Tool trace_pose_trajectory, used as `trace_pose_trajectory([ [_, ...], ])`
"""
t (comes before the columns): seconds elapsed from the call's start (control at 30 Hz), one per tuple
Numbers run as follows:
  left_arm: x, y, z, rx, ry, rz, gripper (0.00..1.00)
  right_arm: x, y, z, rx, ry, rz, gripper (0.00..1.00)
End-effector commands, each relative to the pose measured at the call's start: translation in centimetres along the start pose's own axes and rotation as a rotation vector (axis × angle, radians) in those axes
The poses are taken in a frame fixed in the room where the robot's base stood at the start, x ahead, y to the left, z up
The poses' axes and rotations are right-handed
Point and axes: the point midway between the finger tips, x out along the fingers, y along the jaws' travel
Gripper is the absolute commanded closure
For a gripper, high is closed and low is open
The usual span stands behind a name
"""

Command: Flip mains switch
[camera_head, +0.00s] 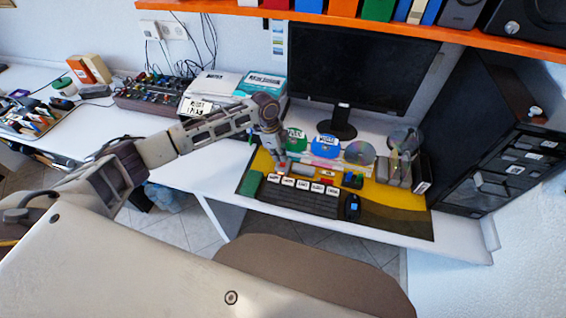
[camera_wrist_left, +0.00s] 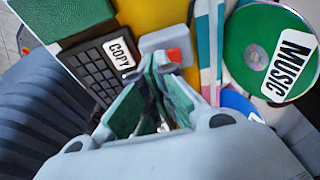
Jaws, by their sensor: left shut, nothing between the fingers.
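My left gripper (camera_head: 280,163) reaches down over the yellow desk mat (camera_head: 385,197), behind the keyboard. In the left wrist view the same gripper (camera_wrist_left: 160,72) is shut and empty. A small grey block with a red patch (camera_wrist_left: 172,45), likely the mains switch, lies just beyond its fingertips. The fingers overlap the block's near edge in that view, and I cannot tell if they touch it. In the head view the arm partly hides this spot. My right gripper is not in view.
The black keyboard (camera_head: 300,197) with white labels lies in front of the gripper. A green disc marked MUSIC (camera_wrist_left: 268,52) is close at right. A dark monitor (camera_head: 360,65) stands behind. A chair back (camera_head: 310,270) is at the desk's front. A wall socket (camera_head: 172,31) holds plugs.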

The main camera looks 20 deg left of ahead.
Motion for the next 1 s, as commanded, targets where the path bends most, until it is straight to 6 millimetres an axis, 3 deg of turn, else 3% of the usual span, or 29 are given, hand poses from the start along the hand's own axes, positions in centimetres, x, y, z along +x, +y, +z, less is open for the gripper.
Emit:
trace_pose_trajectory([
  [1.0,1.3,0.0,0.0,0.0,0.0,0.0,1.0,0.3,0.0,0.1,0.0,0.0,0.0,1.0],
])
